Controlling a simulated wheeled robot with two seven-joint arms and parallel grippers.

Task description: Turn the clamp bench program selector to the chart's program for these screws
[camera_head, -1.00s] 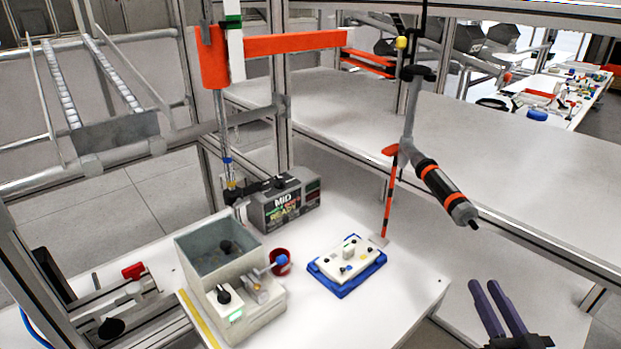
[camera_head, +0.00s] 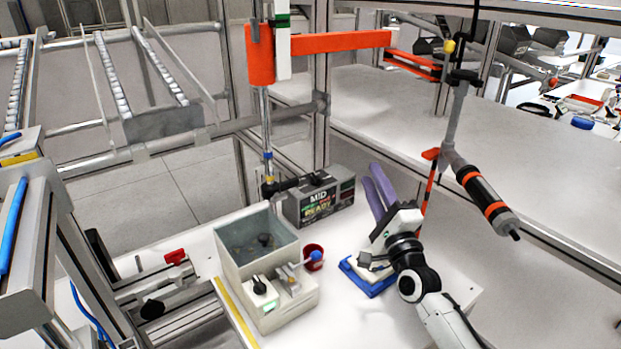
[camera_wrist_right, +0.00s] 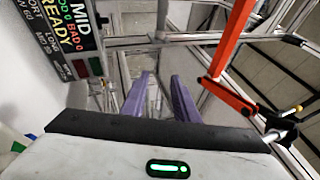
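The grey controller box (camera_head: 320,200) stands at the back of the white bench, with a screen reading MID and READY. The box's screen also shows at the upper left of the right wrist view (camera_wrist_right: 62,28), turned sideways. My right gripper (camera_head: 376,168) has two purple fingers, right of the box in the head view and pointing up and away. In the wrist view its fingers (camera_wrist_right: 160,76) stand apart, with nothing between them. My left gripper is out of view. No chart or screws can be made out.
A grey open-topped bin unit (camera_head: 256,245) with a black knob (camera_head: 259,286) stands front left. A red cup (camera_head: 313,258) is beside it. A blue-based fixture (camera_head: 368,284) is partly hidden by my right arm. An orange arm (camera_head: 335,42) and hanging screwdriver (camera_head: 485,200) are overhead.

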